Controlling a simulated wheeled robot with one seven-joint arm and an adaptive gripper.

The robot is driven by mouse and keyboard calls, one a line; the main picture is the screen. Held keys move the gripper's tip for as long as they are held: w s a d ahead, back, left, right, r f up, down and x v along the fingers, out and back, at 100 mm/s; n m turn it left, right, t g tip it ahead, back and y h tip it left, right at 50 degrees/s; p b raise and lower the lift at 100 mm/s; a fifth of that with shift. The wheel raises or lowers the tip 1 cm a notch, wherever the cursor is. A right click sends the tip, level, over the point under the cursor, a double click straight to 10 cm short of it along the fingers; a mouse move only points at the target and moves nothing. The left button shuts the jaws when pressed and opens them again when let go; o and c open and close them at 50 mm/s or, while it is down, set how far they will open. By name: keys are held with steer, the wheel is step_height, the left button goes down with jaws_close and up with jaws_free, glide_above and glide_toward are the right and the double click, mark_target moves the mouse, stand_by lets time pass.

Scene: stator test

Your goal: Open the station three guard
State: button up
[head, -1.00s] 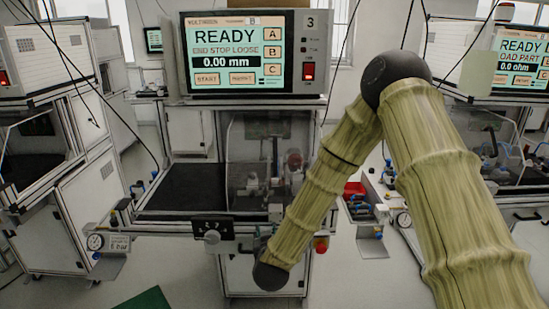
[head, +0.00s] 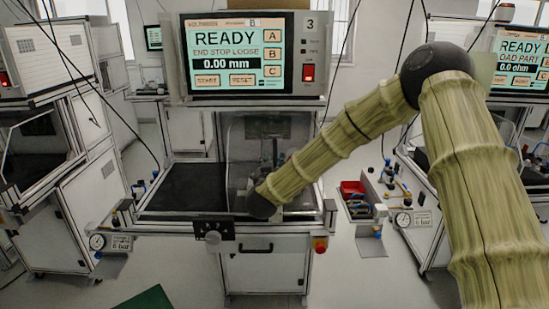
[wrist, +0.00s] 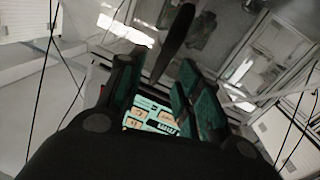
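Station three stands in the middle of the head view, its screen (head: 238,52) reading READY and END STOP LOOSE, 0.00 mm. Its guard looks like a clear panel (head: 240,150) over the right half of the bench and appears closed. My arm reaches in from the right, its dark wrist end at the guard's lower front; the fingers are hidden there. In the wrist view my gripper (wrist: 159,72) is open, its green-padded fingers apart. A dark bar (wrist: 176,40), perhaps the guard's handle, runs into the space between them; I cannot tell whether it touches a finger.
A control panel with a knob (head: 212,231) and a red button (head: 320,244) sit on the bench's front edge. The dark left half of the bench (head: 190,188) is clear. Neighbouring stations stand on both sides.

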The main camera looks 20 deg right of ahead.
mark_target(275, 159)
steer(key=shift+x, duration=1.55)
jaws_close()
